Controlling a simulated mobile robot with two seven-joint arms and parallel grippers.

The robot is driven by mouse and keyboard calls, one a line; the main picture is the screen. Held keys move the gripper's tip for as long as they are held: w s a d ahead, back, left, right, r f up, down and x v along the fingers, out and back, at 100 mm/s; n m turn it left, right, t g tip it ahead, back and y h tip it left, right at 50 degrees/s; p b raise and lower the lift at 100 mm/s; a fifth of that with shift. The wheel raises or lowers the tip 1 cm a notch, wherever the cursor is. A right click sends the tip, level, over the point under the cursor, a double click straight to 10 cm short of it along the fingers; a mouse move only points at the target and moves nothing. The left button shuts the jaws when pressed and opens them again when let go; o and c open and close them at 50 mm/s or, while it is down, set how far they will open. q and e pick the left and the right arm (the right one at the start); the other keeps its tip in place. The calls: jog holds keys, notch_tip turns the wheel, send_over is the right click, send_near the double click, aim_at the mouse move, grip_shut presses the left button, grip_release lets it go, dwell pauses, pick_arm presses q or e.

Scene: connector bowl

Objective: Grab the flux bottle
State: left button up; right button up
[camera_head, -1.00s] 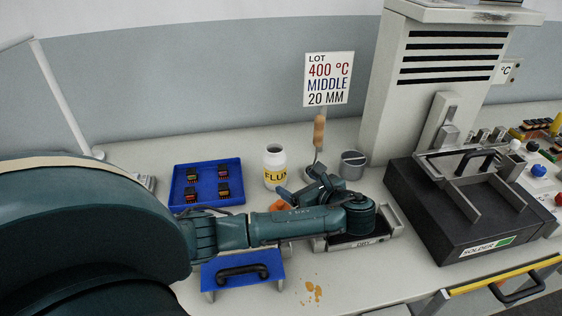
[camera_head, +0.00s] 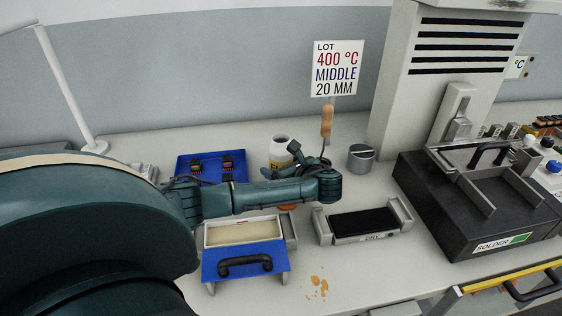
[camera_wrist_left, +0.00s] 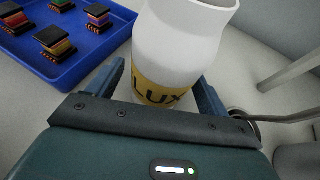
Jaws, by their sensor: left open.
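The flux bottle (camera_head: 280,152) is white with a yellow label and stands upright on the bench, beside the blue tray. My left gripper (camera_head: 283,168) is right at the bottle, and my arm hides the bottle's lower part in the head view. In the left wrist view, the bottle (camera_wrist_left: 182,45) stands between the two open fingers of my left gripper (camera_wrist_left: 157,92), one finger on each side. I cannot tell whether either finger touches it. My right gripper is not in view.
The blue tray (camera_head: 182,166) with several small connectors is left of the bottle. A wooden-handled tool (camera_head: 326,120) and a grey metal cup (camera_head: 361,158) stand to its right. The DRY pad (camera_head: 363,222) and the black solder unit (camera_head: 470,215) are farther right.

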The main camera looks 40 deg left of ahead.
pick_arm(q)
jog(key=shift+x, duration=0.85)
jog(key=shift+c, duration=0.3)
jog(key=shift+r, duration=0.1)
jog(key=c, duration=1.2)
